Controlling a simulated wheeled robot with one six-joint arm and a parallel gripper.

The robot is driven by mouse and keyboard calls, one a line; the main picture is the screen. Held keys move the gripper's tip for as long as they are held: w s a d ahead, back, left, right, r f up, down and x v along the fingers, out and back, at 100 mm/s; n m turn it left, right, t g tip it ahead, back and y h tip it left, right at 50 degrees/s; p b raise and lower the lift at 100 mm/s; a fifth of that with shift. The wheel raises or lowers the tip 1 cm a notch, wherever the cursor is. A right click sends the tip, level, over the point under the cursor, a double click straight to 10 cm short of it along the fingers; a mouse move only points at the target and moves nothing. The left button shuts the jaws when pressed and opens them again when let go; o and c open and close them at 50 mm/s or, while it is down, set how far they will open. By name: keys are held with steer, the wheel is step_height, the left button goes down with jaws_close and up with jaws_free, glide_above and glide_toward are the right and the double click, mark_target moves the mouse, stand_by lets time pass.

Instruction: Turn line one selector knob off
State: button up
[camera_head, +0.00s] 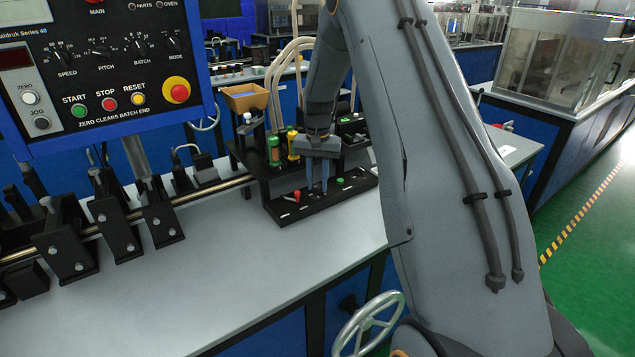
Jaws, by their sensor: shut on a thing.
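A low black control plate (283,213) lies on the grey bench, with small selectors in a row and white marks beside them. A red selector (296,195) stands left of my fingers, and a green one (340,182) is to their right. My gripper (317,191) points down at the plate between these two, its two blue-grey fingers close together. It is shut on a small selector knob at the plate. That knob is mostly hidden by the fingertips, so I cannot read its label or which way it points.
A black rack with green and yellow cylinders (292,144) and an orange tray (245,97) stands just behind the plate. A blue-framed operator panel (105,70) is at upper left. Black clamp blocks (115,230) line a metal rail. The bench front is clear.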

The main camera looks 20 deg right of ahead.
mark_target(317, 186)
steer(key=o, duration=1)
steer(key=shift+o, duration=0.2)
steer(key=shift+r+b, duration=1.15)
steer(key=shift+r, duration=2.8)
steer(key=shift+a, duration=0.1)
